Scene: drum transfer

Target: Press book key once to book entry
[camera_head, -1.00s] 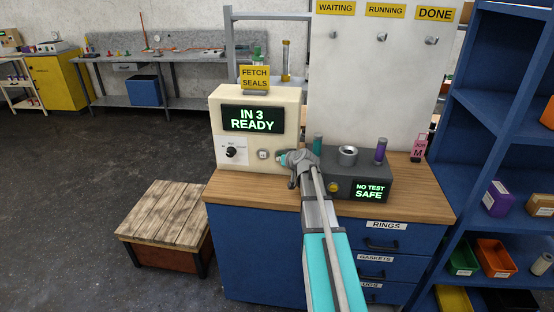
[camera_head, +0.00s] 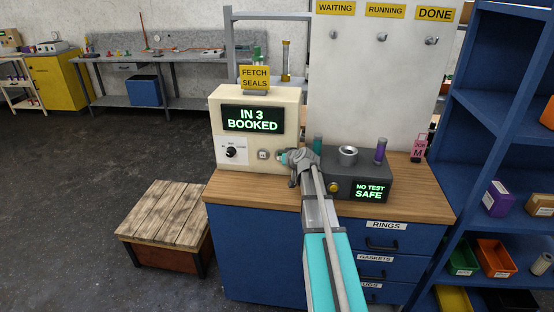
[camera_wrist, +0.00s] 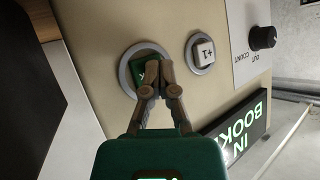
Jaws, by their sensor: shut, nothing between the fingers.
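The cream booking box (camera_head: 221,105) stands on the wooden worktop, and its lit display (camera_head: 252,119) reads "IN 3 BOOKED". In the wrist view the green book key (camera_wrist: 139,70) sits in a round grey ring on the panel, partly covered by my fingers. My gripper (camera_wrist: 158,73) is shut and empty, with its fingertips at the key. I cannot tell if they still press on it. In the head view my gripper (camera_head: 290,158) is at the right side of the box front. A white "+1" key (camera_wrist: 204,51) is beside the green key.
A black count knob (camera_wrist: 262,37) is beyond the "+1" key. A dark test unit (camera_head: 355,184) reading "NO TEST SAFE" stands close right of my arm. Blue shelves (camera_head: 490,120) bound the right.

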